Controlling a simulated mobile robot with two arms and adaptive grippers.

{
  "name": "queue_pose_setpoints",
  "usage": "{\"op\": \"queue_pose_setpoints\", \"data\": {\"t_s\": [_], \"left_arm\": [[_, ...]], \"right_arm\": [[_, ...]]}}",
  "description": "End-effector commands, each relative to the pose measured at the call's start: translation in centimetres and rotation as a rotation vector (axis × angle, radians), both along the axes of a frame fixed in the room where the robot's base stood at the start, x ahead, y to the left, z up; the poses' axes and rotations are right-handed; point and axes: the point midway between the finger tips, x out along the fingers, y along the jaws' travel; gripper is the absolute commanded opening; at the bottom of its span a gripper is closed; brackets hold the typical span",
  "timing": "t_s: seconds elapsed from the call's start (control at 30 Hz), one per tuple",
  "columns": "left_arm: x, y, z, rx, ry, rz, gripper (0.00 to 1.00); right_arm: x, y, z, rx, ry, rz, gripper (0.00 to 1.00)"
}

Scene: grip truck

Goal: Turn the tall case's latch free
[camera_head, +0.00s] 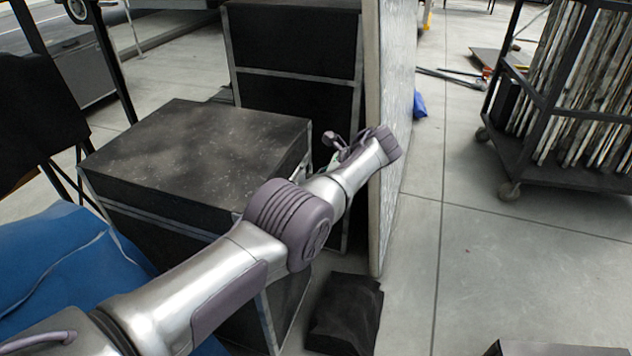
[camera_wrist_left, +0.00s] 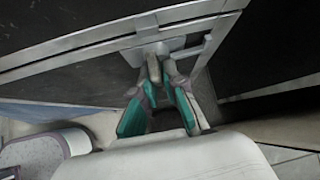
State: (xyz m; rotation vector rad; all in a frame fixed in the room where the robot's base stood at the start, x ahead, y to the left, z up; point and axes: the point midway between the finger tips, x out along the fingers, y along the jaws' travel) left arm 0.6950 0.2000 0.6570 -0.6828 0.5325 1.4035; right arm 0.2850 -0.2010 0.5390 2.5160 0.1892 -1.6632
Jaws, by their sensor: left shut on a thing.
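The tall black case (camera_head: 295,98) with pale metal edging stands behind a lower black case (camera_head: 190,150) in the head view. A latch (camera_wrist_left: 155,68) sits on a pale metal plate at the edging. My left gripper (camera_wrist_left: 160,85) is shut on the latch, its green-padded fingers on either side of it. My right gripper is in neither view.
A pale upright panel (camera_head: 396,130) stands close at the right of my left wrist. A black bag-like block (camera_head: 344,312) lies on the floor below. A blue cover (camera_head: 60,262) is at the left. A wheeled rack (camera_head: 570,95) of panels stands at the right.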

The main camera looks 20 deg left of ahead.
Motion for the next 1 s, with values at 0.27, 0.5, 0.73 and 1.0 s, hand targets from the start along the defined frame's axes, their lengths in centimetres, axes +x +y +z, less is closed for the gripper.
{"op": "queue_pose_setpoints", "data": {"t_s": [0.27, 0.5, 0.73, 1.0], "left_arm": [[-0.1, 0.1, -0.1, 0.002, 0.002, 0.002, 0.3], [0.0, 0.0, 0.0, 0.001, 0.001, 0.001, 0.35], [-0.1, -1.0, 1.0, 0.0, -0.002, -0.001, 0.35], [-0.6, -4.1, 4.1, 0.001, 0.0, 0.0, 0.35]], "right_arm": [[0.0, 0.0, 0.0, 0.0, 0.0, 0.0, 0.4], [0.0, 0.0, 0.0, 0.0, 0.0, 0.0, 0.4], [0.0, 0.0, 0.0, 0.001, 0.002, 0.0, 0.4], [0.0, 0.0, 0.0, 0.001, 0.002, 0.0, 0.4]]}}
